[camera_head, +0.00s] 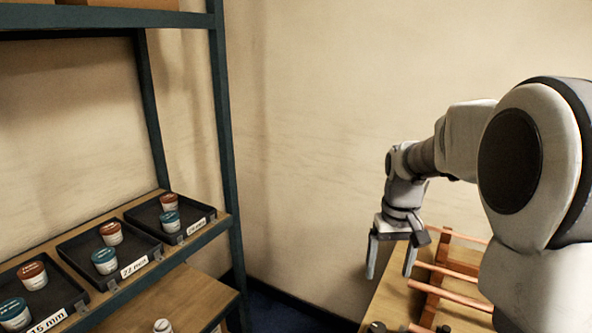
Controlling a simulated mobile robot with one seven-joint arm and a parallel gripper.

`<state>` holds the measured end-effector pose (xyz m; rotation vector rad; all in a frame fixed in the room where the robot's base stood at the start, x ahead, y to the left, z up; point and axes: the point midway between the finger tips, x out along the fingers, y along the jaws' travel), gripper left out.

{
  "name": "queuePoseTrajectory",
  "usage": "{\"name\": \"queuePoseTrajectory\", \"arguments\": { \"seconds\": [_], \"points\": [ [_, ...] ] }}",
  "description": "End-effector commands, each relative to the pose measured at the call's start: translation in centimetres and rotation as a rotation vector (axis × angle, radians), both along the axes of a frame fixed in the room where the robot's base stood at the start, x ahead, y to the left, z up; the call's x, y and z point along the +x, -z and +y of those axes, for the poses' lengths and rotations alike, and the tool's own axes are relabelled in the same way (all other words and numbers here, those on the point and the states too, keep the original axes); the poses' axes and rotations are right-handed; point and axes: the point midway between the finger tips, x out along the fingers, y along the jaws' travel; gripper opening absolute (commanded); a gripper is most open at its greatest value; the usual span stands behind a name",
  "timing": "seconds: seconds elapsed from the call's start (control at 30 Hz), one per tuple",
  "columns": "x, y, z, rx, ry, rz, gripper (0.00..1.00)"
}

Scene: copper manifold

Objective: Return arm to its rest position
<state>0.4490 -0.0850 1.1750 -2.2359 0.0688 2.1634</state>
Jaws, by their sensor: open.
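My arm comes in from the right side of the head view and bends down at the wrist. My gripper (390,274) points down with its two fingers apart and nothing between them. It hangs near the left edge of a wooden workbench (385,301), beside the copper manifold (446,272). The manifold has several copper pipes across wooden supports, and my arm hides its right part. I cannot tell the exact height of the fingertips above the bench.
A blue metal shelf (224,130) stands at the left. It holds black trays (135,253) with orange and teal tubs and size labels. A small jar (163,326) is on the lower board. Small dark items lie at the bench's front. Open space lies between shelf and bench.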

Motion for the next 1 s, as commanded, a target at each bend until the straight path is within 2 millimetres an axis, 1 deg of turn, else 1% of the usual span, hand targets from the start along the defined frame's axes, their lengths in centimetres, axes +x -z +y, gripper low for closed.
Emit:
{"name": "queuePoseTrajectory", "arguments": {
  "seconds": [0.03,0.2,0.3,0.43,0.63,0.8,0.9,1.0],
  "points": [
    [-0.8,-1.2,0.6,-0.008,-0.005,-0.026,0.82],
    [-4.5,-4.5,2.8,-0.026,-0.017,-0.11,0.82],
    [-6.8,-5.9,4.0,-0.033,-0.023,-0.161,0.82],
    [-10.0,-7.2,5.3,-0.037,-0.029,-0.228,0.82],
    [-14.8,-8.1,7.0,-0.031,-0.042,-0.332,0.82],
    [-18.1,-7.9,7.9,-0.017,-0.048,-0.406,0.82],
    [-19.3,-7.6,8.2,-0.009,-0.053,-0.436,0.82],
    [-19.9,-7.4,8.4,-0.004,-0.053,-0.453,0.82]
  ]
}}
